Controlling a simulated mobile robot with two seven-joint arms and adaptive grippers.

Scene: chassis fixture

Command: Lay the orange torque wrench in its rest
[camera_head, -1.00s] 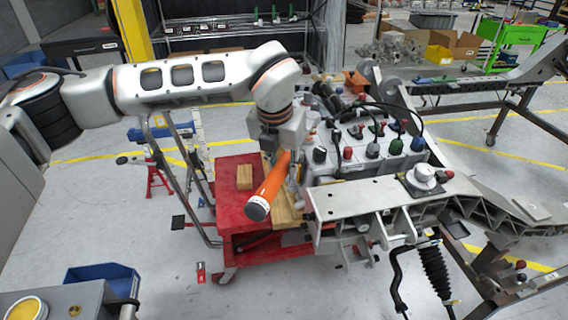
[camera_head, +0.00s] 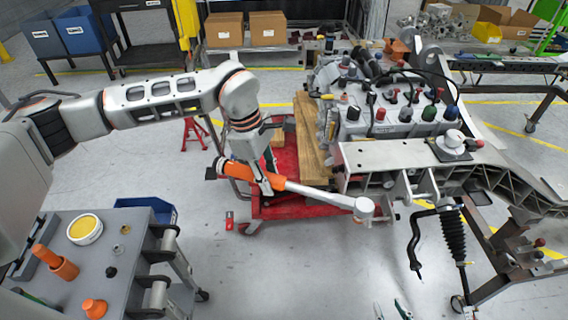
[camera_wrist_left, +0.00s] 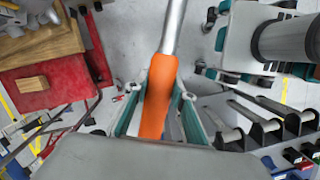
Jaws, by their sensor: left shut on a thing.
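The orange torque wrench (camera_head: 315,193) has an orange grip and a long silver shaft with a round head at its right end. My left gripper (camera_head: 265,180) is shut around the orange grip and holds the wrench in the air, in front of the red cart. In the left wrist view the orange grip (camera_wrist_left: 158,100) lies between the teal-edged fingers, with the silver shaft running up out of the picture. Black holders (camera_wrist_left: 262,130) with silver bars show at the right there; I cannot tell which is the wrench's rest. My right gripper is not in view.
A grey workbench (camera_head: 135,235) with a yellow-filled tub (camera_head: 85,230) and orange parts stands at the lower left. The red cart (camera_head: 285,205) and the chassis with its engine block (camera_head: 395,120) are behind and right. Open floor lies between bench and chassis.

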